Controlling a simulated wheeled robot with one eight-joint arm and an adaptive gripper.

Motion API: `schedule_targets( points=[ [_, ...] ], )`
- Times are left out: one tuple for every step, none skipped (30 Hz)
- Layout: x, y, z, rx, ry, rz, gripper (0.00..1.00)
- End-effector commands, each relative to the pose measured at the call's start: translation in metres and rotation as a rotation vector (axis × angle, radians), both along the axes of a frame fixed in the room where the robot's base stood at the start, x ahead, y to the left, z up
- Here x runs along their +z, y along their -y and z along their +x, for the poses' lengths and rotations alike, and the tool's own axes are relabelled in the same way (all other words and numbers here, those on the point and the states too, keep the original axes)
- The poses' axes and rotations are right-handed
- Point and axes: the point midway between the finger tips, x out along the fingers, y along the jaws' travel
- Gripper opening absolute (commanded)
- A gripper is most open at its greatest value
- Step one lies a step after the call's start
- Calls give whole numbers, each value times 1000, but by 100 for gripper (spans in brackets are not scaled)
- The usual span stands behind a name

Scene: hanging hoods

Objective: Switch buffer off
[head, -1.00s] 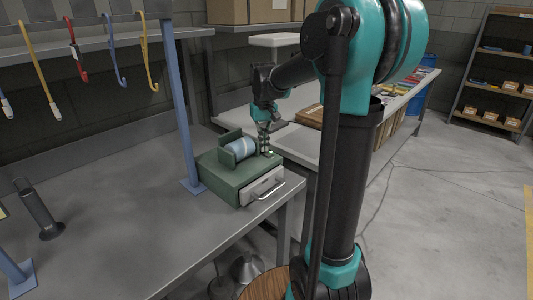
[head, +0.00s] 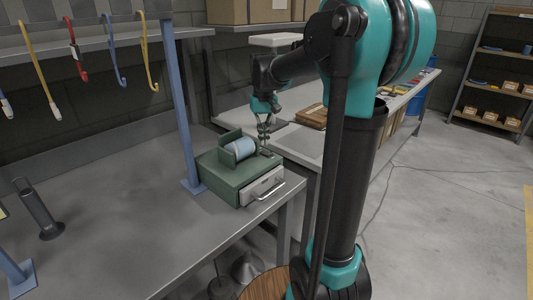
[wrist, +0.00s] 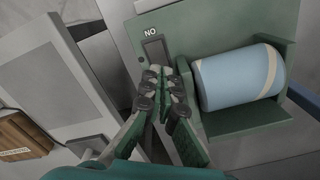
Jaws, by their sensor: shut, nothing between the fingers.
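The buffer is a green box (head: 222,178) with a blue cylindrical roll (head: 239,149) in a bracket on top. In the wrist view its green top (wrist: 185,33) and the blue roll (wrist: 237,78) show. A dark switch plate (wrist: 155,48) sits on the top beside the roll, under a label (wrist: 150,31) that reads "NO" in this view. My gripper (wrist: 160,68) is shut and empty, its fingertips over the lower part of the switch plate. I cannot tell whether they touch it or which way the switch is set. In the head view my gripper (head: 265,150) is at the box's back right.
The box has a light drawer front with a metal handle (head: 267,191). It stands at the grey bench's (head: 130,225) right end, by a blue post (head: 181,115). Coloured hooks (head: 78,50) hang at the left. A second bench with boxes (head: 312,116) lies behind.

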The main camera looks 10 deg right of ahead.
Motion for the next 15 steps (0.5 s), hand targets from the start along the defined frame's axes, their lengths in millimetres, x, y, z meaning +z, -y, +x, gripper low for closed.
schedule_targets(
  points=[
    [4, 0, 0, 0, 0, 0, 0],
    [6, 0, 0, 0, 0, 0, 0],
    [9, 0, 0, 0, 0, 0, 0],
    [11, 0, 0, 0, 0, 0, 0],
    [13, 0, 0, 0, 0, 0, 0],
    [16, 0, 0, 0, 0, 0, 0],
    [19, 0, 0, 0, 0, 0, 0],
    [21, 0, 0, 0, 0, 0, 0],
    [23, 0, 0, 0, 0, 0, 0],
    [26, 0, 0, 0, 0, 0, 0],
    [28, 0, 0, 0, 0, 0, 0],
    [31, 0, 0, 0, 0, 0, 0],
    [32, 0, 0, 0, 0, 0, 0],
    [34, 0, 0, 0, 0, 0, 0],
    [35, 0, 0, 0, 0, 0, 0]
  ],
)
